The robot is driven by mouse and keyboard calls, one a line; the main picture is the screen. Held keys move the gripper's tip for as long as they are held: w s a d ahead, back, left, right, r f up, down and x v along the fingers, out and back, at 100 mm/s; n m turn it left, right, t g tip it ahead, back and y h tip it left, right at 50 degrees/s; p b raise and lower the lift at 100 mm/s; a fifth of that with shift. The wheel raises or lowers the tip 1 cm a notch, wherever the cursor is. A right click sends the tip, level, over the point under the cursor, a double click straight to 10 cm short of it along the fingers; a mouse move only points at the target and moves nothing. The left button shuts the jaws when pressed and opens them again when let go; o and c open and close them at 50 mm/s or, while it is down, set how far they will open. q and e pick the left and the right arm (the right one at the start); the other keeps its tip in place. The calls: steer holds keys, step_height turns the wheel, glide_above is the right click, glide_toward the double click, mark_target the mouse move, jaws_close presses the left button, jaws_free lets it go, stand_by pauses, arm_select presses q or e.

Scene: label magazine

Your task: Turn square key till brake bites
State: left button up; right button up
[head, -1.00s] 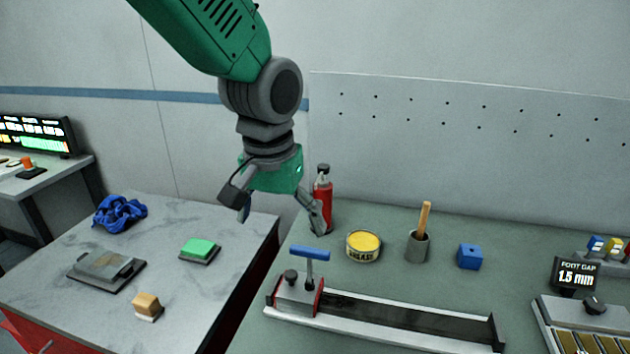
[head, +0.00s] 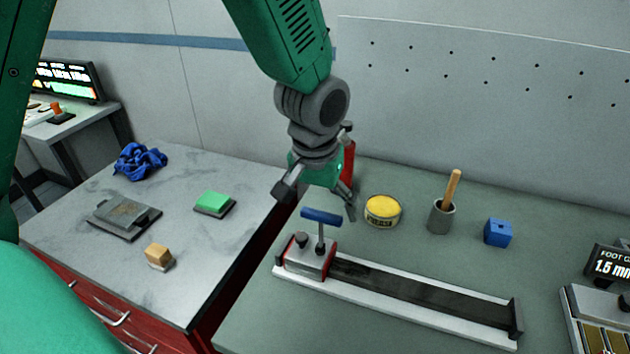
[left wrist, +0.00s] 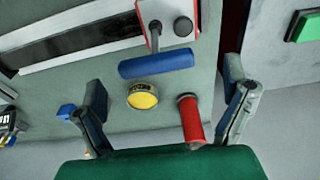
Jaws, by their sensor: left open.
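The key is a blue T-handle (head: 321,217) on a thin upright shaft, standing in a grey and red block (head: 312,258) at the left end of the label magazine's long dark channel (head: 425,290). In the left wrist view the blue handle (left wrist: 156,63) lies beyond my fingertips, nearly level between them. My left gripper (head: 318,203) is open and empty, pointing down close to the handle in the picture. I see no contact; its fingers (left wrist: 163,85) stand wide apart in the wrist view. The shaft's lower end is hidden in the block. My right gripper is not in view.
A dark knob (head: 301,239) sits on the block beside the shaft. A red bottle (head: 348,165) stands behind my left gripper. A yellow tin (head: 382,210), a grey cup (head: 441,217) with a wooden handle and a blue cube (head: 497,232) stand behind the channel.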

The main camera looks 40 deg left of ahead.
mark_target(321, 233)
arm_select(q)
steer(key=shift+w+d+f, duration=0.1)
steer(key=shift+d+f, duration=0.25)
steer(key=shift+f, duration=0.3)
steer(key=shift+d+f, duration=0.3)
steer(key=shift+f, duration=0.3)
steer(key=shift+a+f, duration=0.15)
steer(key=shift+a, duration=0.6)
steer(key=c, duration=0.7)
steer(key=shift+a, duration=0.1)
steer(key=c, duration=0.6)
steer(key=shift+o, duration=0.2)
steer(key=shift+d, duration=0.55)
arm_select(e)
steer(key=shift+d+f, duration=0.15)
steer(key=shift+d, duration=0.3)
arm_select(q)
steer(key=shift+a, duration=0.1)
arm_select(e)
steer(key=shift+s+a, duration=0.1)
arm_select(q)
steer(key=shift+m+p, duration=0.8)
steer(key=shift+m, duration=0.3)
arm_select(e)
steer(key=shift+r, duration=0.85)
arm_select(q)
steer(key=shift+m, duration=0.4)
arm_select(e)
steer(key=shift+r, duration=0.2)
